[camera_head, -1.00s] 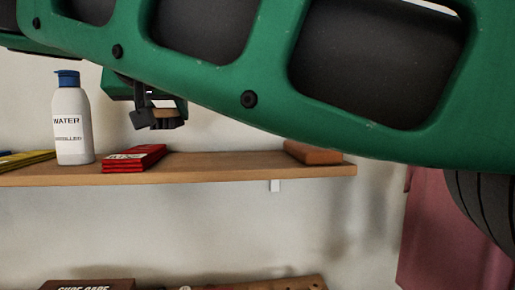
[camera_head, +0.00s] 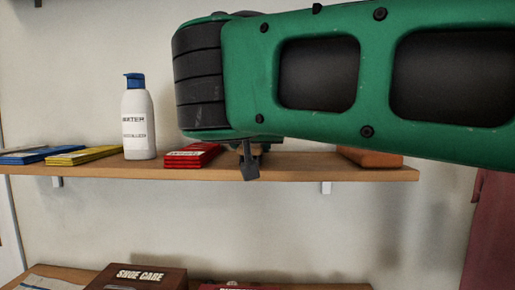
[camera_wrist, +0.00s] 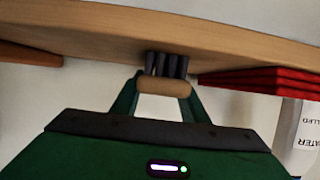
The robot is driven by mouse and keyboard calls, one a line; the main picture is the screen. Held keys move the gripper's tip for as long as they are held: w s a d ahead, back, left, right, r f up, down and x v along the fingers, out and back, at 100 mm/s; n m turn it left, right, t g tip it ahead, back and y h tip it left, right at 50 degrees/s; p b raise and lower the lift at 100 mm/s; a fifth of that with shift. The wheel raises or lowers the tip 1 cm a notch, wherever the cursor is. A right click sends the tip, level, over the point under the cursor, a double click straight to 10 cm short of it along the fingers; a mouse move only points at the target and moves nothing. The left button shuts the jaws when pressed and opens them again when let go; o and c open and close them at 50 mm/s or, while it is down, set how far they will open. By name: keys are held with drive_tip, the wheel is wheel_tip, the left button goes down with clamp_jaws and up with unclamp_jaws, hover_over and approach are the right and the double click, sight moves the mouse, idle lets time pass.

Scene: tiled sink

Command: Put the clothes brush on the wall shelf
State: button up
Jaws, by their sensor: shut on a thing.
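The clothes brush (camera_wrist: 164,89) has a tan wooden body with dark bristles and sits between my two fingers in the wrist view. My gripper (camera_head: 250,165) is shut on it. In the head view the brush is mostly hidden behind a dark finger and my arm. The wall shelf (camera_head: 310,171) is a long wooden board; in the wrist view it spans the top (camera_wrist: 110,32). The brush is at the shelf between the red stack and the brown block. I cannot tell whether the bristles touch the board.
A white bottle (camera_head: 138,125) with a blue cap, a red stack (camera_head: 188,157), yellow (camera_head: 82,156) and blue (camera_head: 35,156) flat items stand left on the shelf. A brown block (camera_head: 370,158) lies right. A shoe care box (camera_head: 137,277) is below. A pink cloth (camera_head: 490,235) hangs right.

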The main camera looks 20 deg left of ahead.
drive_tip(key=o, duration=1.1)
drive_tip(key=shift+o, duration=0.2)
drive_tip(key=v, duration=1.2)
drive_tip(key=shift+s, duration=0.15)
